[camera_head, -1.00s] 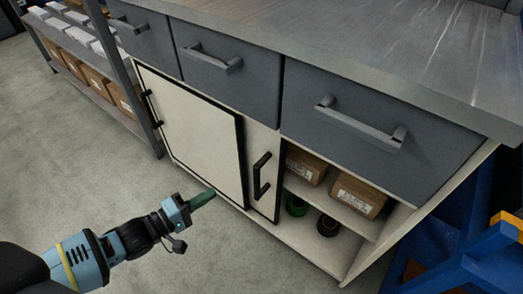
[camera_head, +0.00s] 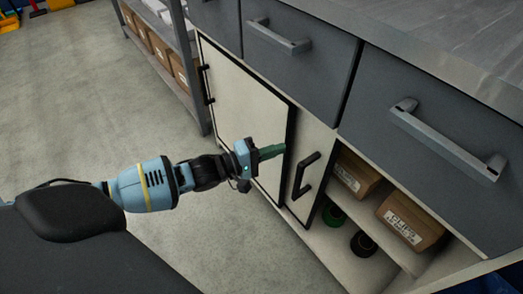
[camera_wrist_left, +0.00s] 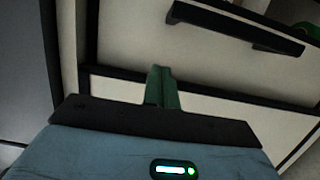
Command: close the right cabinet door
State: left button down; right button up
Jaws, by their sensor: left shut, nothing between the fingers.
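The right cabinet door (camera_head: 312,135) is a pale panel with a black handle (camera_head: 305,176). It stands partly behind the black-framed left door (camera_head: 240,105), and the compartment to its right is open. My left gripper (camera_head: 272,151) is shut and empty, its green fingers by the left door's right edge, left of the handle. In the left wrist view the shut fingers (camera_wrist_left: 162,88) overlap the black frame strip, with the right door's handle (camera_wrist_left: 235,25) beyond; I cannot tell whether they touch. My right gripper is not in view.
The open compartment holds cardboard boxes (camera_head: 410,222) on a shelf, with a green roll (camera_head: 334,215) and a dark roll (camera_head: 363,244) below. Grey drawers with protruding handles (camera_head: 450,140) sit above. A shelf rack (camera_head: 196,70) stands at left. The floor (camera_head: 80,110) is clear.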

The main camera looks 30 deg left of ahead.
pick_arm(q)
jog(key=d, duration=0.5)
jog(key=shift+w+b, duration=0.25)
jog(key=shift+b, duration=0.05)
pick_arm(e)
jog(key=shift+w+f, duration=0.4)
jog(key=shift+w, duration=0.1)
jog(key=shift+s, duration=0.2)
